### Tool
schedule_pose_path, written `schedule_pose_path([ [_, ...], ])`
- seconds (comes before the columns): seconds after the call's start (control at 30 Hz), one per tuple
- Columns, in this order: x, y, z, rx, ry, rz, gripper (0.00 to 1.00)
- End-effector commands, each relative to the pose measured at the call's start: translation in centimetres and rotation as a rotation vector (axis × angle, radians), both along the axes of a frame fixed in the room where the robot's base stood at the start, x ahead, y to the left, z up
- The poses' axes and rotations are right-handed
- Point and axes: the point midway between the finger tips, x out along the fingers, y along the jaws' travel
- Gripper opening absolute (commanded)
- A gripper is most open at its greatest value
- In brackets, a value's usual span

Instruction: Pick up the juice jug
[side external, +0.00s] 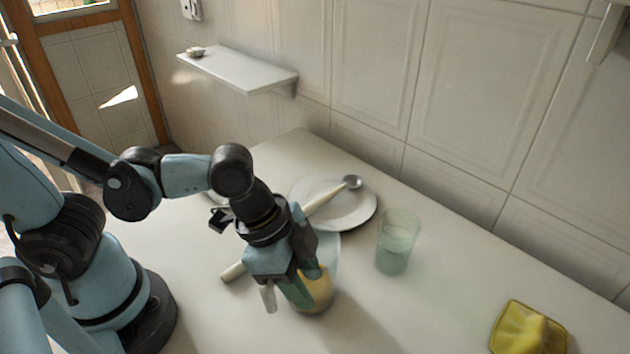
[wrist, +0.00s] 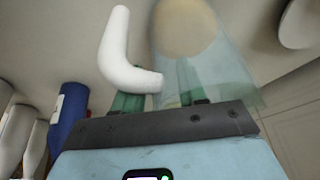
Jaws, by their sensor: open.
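The juice jug (side external: 319,292) is see-through with yellowish juice low in it. It stands on the white counter, partly hidden behind my gripper. In the wrist view the clear jug (wrist: 222,55) fills the upper right, with a pale round patch of juice inside. Its bent white handle (wrist: 118,55) reaches toward my gripper, and also shows in the side view (side external: 268,298). My gripper (wrist: 160,85) is open, with its green fingers right at the jug and the handle's lower bend between them in the picture. I cannot tell whether they touch.
A white plate (side external: 350,212) lies behind the jug, with a long-handled spoon (side external: 352,182) across it. A greenish glass (side external: 397,242) stands right of the jug. A yellow crumpled item (side external: 528,330) lies front right. The wrist view shows a blue cylinder (wrist: 69,118) at left.

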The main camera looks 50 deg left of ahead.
Motion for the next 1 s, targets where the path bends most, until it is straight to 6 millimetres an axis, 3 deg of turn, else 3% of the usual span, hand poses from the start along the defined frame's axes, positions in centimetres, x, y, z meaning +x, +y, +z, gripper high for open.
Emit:
schedule_pose_path([
  [0.23, 0.00, -0.01, -0.03, 0.000, 0.000, 0.000, 0.40],
  [0.5, 0.00, -0.01, -0.02, 0.000, 0.000, -0.001, 0.00],
  [1.0, 0.02, -0.01, 0.12, -0.001, -0.001, -0.001, 0.00],
])
